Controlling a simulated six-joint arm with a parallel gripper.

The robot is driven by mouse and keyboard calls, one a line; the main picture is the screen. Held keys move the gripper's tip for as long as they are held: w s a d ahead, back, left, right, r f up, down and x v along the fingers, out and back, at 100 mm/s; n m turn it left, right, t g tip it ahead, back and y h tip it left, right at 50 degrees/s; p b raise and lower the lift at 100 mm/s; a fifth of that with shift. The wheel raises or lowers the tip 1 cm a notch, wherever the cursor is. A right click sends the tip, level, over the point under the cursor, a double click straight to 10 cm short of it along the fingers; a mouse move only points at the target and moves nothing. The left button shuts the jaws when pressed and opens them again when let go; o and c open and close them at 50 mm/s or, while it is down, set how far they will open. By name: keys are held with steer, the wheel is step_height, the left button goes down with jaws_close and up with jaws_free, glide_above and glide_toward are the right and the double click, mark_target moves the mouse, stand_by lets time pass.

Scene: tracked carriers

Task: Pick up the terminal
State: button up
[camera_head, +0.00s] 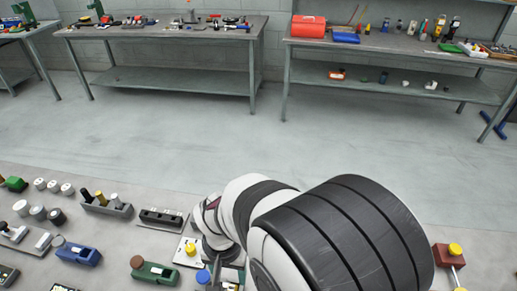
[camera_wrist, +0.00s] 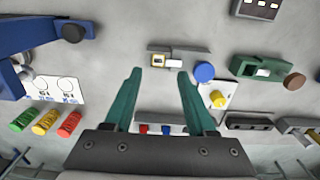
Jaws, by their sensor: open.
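My gripper (camera_wrist: 158,74) shows in the wrist view with its two teal fingers spread apart and nothing held between them. Just beyond the fingertips lies a grey carrier (camera_wrist: 187,57) with a small yellow-and-white piece (camera_wrist: 160,61) on it, which looks like the terminal, though I cannot be sure. The piece lies roughly in line with the gap between the fingers. A blue round knob (camera_wrist: 204,72) is at the carrier's right end, close to the right fingertip. In the head view my arm hides the gripper and most of this carrier; the blue knob (camera_head: 203,276) shows beside the arm.
A green carrier (camera_wrist: 246,66) with a brown knob and a white plate with a yellow knob (camera_wrist: 218,99) stand to the right. A blue fixture (camera_wrist: 40,32) is at left, near green, yellow and red cylinders (camera_wrist: 45,122). Workbenches (camera_head: 165,32) stand beyond open floor.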

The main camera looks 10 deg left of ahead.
mark_target(232, 285)
step_height(232, 285, down, 6)
steer(key=shift+d+r, duration=0.15)
jaws_close()
